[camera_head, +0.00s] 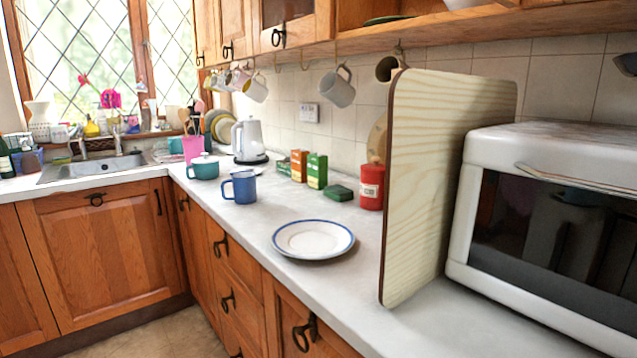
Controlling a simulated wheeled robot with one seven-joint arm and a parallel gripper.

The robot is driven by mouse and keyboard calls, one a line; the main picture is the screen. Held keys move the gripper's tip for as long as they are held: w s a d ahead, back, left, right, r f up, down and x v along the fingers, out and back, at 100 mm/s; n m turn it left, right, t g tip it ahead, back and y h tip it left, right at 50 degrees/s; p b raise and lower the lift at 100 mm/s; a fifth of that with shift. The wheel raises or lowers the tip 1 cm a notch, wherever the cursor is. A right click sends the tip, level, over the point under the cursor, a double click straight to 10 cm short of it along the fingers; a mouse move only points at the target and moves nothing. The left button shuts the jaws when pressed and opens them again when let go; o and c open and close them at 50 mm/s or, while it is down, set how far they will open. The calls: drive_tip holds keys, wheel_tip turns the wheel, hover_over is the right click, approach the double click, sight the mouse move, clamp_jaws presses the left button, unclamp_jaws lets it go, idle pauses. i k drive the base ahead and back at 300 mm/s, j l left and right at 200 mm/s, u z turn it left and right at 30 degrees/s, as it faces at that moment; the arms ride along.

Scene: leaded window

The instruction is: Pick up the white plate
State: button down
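The white plate (312,239) has a blue rim and lies flat on the pale countertop (250,226), close to its front edge. Nothing is on the plate, and all of it shows. My gripper is not in the head camera view, so its place relative to the plate cannot be seen.
A tall wooden board (432,180) stands upright right of the plate, with a white microwave (560,215) beyond it. Mugs (338,88) hang above. Counter around the plate is clear.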

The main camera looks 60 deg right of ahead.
sight(307, 239)
drive_tip(key=i+l+z, duration=0.1)
drive_tip(key=i+z, duration=0.8)
drive_tip(key=j+z, duration=0.2)
drive_tip(key=z, duration=0.15)
drive_tip(key=j+z, duration=0.25)
drive_tip(key=z, duration=0.15)
drive_tip(key=j+z, duration=0.2)
drive_tip(key=z, duration=0.15)
